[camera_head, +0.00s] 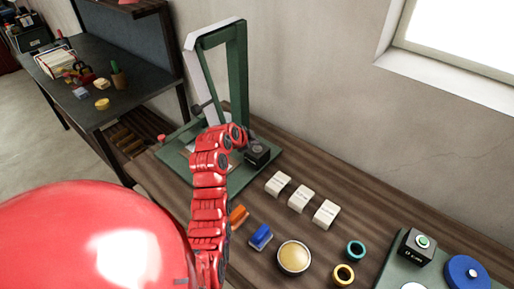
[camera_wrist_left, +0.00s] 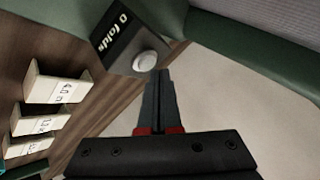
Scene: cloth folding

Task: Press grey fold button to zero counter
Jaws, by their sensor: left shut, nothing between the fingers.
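A black counter box (camera_head: 258,155) stands on the green base of the folding frame. In the left wrist view the box (camera_wrist_left: 112,28) reads "0 folds", and a round grey button (camera_wrist_left: 145,62) sits on its face. My left gripper (camera_wrist_left: 160,76) is shut and empty, its fingertips right beside the lower right edge of the button. I cannot tell whether they touch it. In the head view my red left arm reaches up to the box, and the button is not clear there. My right gripper is not in view.
A green frame (camera_head: 237,75) with a white cloth (camera_head: 190,85) rises behind the box. White labelled blocks (camera_head: 300,198), a blue clip (camera_head: 261,236), an orange clip (camera_head: 238,216), a gold round tin (camera_head: 293,257) and rings (camera_head: 355,250) lie on the wooden table. Another button box (camera_head: 416,246) stands at right.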

